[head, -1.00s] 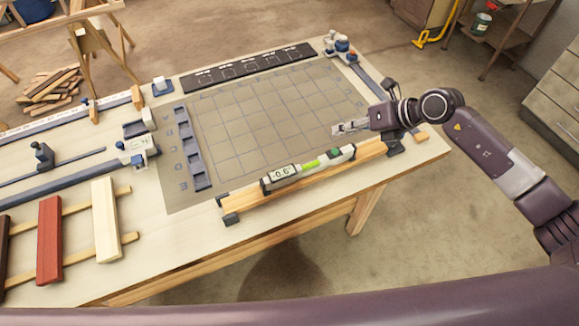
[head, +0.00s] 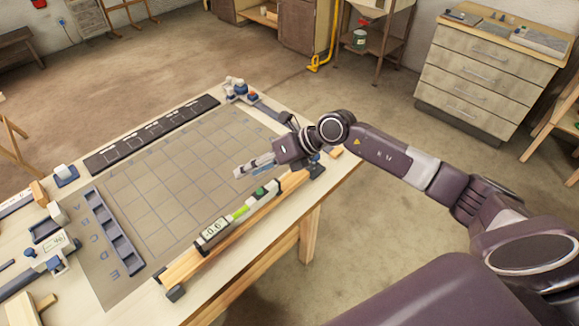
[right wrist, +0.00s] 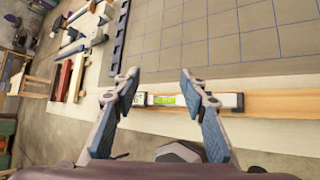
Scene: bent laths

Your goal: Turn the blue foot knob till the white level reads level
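The white level (head: 238,210) lies along a wooden lath (head: 196,258) at the table's front edge. Its display shows -0.6°, and its vial is green. In the right wrist view the level (right wrist: 226,100) shows between and behind the fingers, partly covered. A small blue part, perhaps the blue foot knob (head: 316,157), shows by the dark foot at the lath's right end, largely hidden by my right gripper. My right gripper (head: 255,165) is open and empty, above the table behind the level, fingers pointing left. My left gripper is in neither current view.
A gridded mat (head: 165,185) covers much of the table behind the lath. A dark slotted strip (head: 152,132) lies along its back edge, and a blue-grey tray (head: 112,233) along its left. A drawer cabinet (head: 482,85) stands apart at the back right, with open floor between.

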